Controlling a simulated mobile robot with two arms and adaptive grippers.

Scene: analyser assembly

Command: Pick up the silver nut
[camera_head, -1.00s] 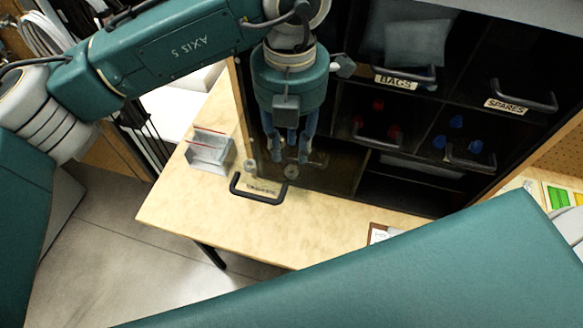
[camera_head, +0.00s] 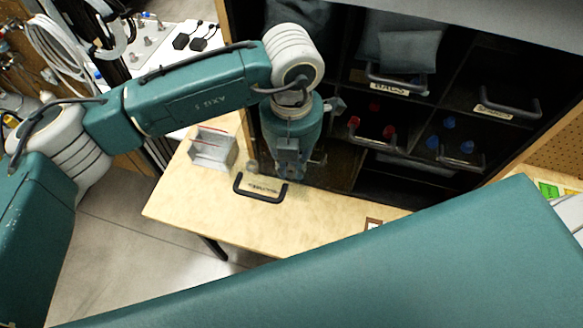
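My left gripper (camera_head: 290,172) points down into an open drawer compartment at the front of the black cabinet. Its fingers are dark and foreshortened, so I cannot tell whether they are open or shut on something. A small round silver piece (camera_head: 253,167) sits just left of the gripper, at the drawer's left side, apart from the fingers. I cannot tell whether it is a nut. The spot directly under the fingers is hidden by the gripper. My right gripper is not in view.
The drawer's black handle (camera_head: 260,192) stands in front of the gripper. A clear holder (camera_head: 213,150) stands on the wooden table (camera_head: 190,210) to the left. Cabinet bins hold red parts (camera_head: 388,131) and blue parts (camera_head: 449,122). The table front is mostly bare.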

